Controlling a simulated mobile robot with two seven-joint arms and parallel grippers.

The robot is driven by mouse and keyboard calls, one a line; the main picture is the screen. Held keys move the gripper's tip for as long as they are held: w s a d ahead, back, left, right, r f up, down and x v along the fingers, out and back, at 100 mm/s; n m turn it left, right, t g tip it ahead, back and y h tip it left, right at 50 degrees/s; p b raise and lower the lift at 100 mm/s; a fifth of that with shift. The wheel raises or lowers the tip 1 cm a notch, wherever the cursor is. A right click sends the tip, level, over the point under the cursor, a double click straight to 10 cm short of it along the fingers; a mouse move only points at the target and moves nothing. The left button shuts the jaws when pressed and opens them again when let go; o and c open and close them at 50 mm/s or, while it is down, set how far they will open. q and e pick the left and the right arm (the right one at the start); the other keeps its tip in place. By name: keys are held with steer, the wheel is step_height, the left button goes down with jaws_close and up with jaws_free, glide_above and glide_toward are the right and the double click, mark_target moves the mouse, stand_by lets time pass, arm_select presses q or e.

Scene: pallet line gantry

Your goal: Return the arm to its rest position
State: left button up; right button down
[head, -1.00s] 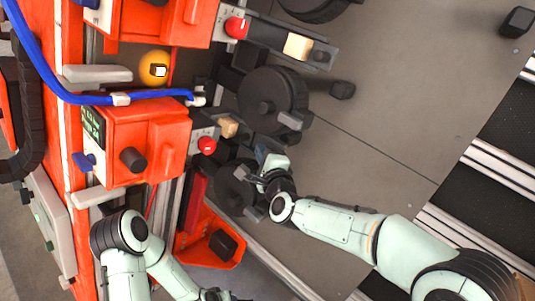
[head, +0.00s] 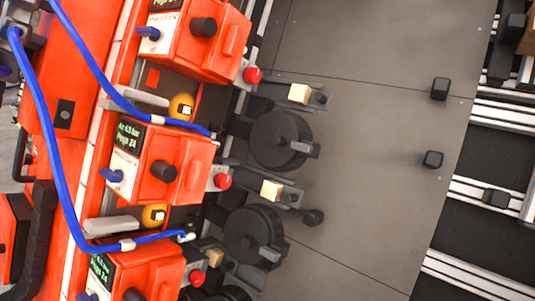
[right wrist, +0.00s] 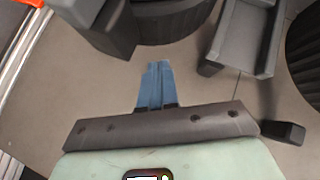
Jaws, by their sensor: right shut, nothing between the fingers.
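In the right wrist view my right gripper (right wrist: 157,85) shows with its two blue fingers together, shut and empty. Grey floor lies beyond its fingertips, and a dark round part (right wrist: 170,20) stands just past them, apart from the fingers. Neither of my arms shows in the head view now, so my left gripper is out of sight.
Orange boxes (head: 178,150) with small screens and blue hoses (head: 100,85) line the left. Black round wheels (head: 280,138) and levers with red knobs (head: 221,181) jut out to the right. Black blocks (head: 440,88) stand on the grey floor (head: 380,130), which is otherwise clear.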

steer(key=s+d+f+n+g+h+p, duration=0.1)
steer(key=s+d+f+n+g+p, duration=0.2)
steer(key=s+f, duration=0.35)
steer(key=s+d+f+n+g+p, duration=0.2)
steer(key=s+d+f, duration=0.4)
steer(key=s, duration=0.1)
arm_select(q)
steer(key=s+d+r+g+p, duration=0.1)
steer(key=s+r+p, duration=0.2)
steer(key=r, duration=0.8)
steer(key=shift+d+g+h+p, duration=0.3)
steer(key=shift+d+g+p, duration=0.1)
steer(key=shift+p, duration=0.7)
arm_select(e)
steer(key=s+d+f+n+g, duration=0.1)
steer(key=s+n+g, duration=0.1)
steer(key=s, duration=0.7)
steer(key=s+d+f+n+g, duration=0.2)
steer(key=s+g, duration=0.2)
steer(key=s, duration=0.6)
steer(key=shift+n, duration=0.4)
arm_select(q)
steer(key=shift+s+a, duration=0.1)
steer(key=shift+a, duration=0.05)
arm_select(e)
steer(key=shift+w+r, duration=0.1)
